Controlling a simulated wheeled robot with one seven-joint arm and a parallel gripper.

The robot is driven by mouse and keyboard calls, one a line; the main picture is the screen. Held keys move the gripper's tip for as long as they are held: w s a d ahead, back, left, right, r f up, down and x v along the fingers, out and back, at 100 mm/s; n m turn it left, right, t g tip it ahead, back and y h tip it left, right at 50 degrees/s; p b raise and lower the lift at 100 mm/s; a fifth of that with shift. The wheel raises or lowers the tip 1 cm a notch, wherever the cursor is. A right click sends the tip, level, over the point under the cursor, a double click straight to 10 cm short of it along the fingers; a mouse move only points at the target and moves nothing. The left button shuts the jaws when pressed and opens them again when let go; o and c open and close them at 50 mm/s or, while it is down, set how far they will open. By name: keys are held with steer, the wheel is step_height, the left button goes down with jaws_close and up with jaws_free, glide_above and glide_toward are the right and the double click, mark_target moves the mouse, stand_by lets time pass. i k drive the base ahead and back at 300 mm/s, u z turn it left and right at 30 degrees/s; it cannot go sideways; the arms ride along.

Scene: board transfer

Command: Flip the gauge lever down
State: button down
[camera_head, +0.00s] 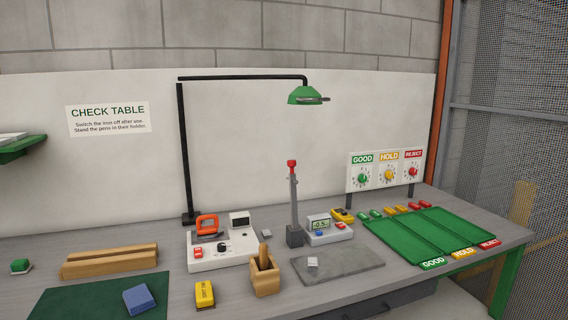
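The gauge lever (294,200) is a grey arm with a red knob at its top. It stands upright on a dark grey block (294,237) in the middle of the table. Beside it on the right is a small white gauge box (331,238) with a digital display and a blue and a red button. The display is too small to read surely. My gripper is not in view.
A wooden holder (264,279) and a white soldering station (220,259) stand left of the lever. A grey plate (350,275) with a small pale block lies in front. A green lamp (306,94) hangs above. Green trays (410,232) lie to the right.

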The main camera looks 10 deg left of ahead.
mark_target(290, 163)
steer(key=u, duration=0.55)
steer(key=i, duration=0.7)
steer(key=u, duration=0.5)
